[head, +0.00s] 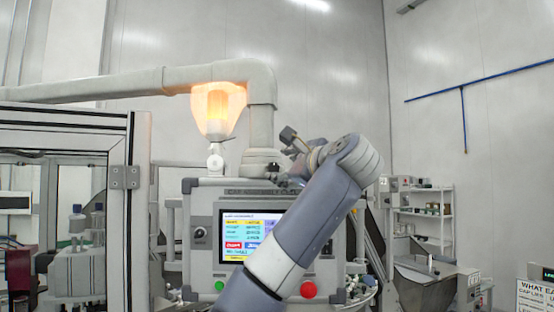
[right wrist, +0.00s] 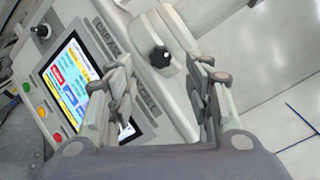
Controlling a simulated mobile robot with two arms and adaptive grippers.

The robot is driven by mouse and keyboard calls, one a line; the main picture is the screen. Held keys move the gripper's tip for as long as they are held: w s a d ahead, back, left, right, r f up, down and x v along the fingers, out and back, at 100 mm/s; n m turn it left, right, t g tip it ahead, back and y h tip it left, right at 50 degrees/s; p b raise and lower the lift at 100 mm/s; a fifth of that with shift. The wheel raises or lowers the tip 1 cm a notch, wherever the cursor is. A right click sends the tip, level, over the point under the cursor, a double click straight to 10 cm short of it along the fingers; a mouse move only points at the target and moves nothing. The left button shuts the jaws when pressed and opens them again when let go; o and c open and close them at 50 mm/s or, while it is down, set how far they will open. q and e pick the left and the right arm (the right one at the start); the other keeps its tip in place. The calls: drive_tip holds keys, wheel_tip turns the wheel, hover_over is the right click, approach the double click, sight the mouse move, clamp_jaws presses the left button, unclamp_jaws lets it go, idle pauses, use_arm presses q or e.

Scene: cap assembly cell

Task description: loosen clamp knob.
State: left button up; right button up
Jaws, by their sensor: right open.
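A black clamp knob (right wrist: 159,56) sits on the pale collar of the panel's support arm in the right wrist view. In the head view I cannot make the knob out; the collar (head: 262,160) shows beside my right gripper (head: 291,143). In the right wrist view my right gripper (right wrist: 166,92) is open. Its two fingers stand apart, with the knob beyond and between their tips, not touched. My left gripper is in neither view.
The control panel (head: 205,269) with its lit screen (head: 237,235) hangs below the collar, partly behind my right arm. A framed enclosure (head: 139,200) stands at left, shelves (head: 420,213) at right.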

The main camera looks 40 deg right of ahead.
sight(274, 168)
drive_tip(key=p+x, duration=0.2)
drive_tip(key=x, duration=0.3)
drive_tip(key=shift+w, duration=0.1)
drive_tip(key=c, duration=1)
